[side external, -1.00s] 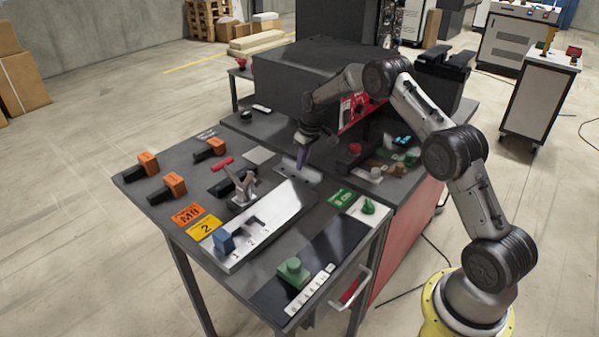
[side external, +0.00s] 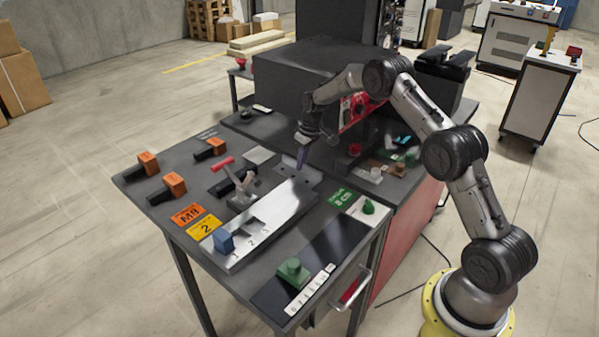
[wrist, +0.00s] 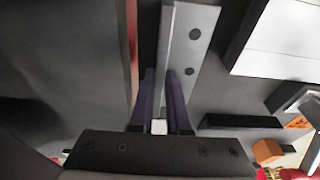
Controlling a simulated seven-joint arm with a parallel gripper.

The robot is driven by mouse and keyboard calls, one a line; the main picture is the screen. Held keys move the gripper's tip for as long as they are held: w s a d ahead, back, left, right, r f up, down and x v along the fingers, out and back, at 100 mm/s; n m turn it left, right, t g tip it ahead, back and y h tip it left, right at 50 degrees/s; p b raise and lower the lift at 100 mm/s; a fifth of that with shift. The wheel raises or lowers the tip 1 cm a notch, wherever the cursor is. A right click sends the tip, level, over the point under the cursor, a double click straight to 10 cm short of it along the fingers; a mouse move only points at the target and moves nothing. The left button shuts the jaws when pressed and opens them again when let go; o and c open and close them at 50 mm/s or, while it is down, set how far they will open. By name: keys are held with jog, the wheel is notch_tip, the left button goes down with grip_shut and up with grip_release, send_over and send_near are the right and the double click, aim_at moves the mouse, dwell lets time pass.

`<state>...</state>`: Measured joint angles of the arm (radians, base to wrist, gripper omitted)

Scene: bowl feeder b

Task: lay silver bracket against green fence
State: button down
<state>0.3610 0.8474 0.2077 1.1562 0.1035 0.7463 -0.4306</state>
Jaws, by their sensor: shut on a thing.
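The silver bracket (wrist: 190,50) is a bent metal strip with dark round holes. In the wrist view it runs away from my gripper (wrist: 160,110), whose purple fingers are shut on it. In the side view my gripper (side external: 301,162) points down at the back end of the silver plate, with the bracket (side external: 288,160) at its tip. I cannot tell whether the bracket touches the surface below. A green block (side external: 293,271) sits on a dark strip beside a white numbered scale at the front right. I cannot tell whether this block is the green fence.
The silver plate (side external: 265,228) carries a blue block (side external: 223,242) at its front end. Orange-topped blocks (side external: 173,184) are farther left. A small green piece (side external: 368,207) lies right. The dark strip is mostly clear.

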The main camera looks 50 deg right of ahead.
aim_at(302, 172)
jog(key=shift+r, duration=0.2)
dwell(0.3)
jog(key=shift+r, duration=2.4)
jog(key=shift+a, duration=0.1)
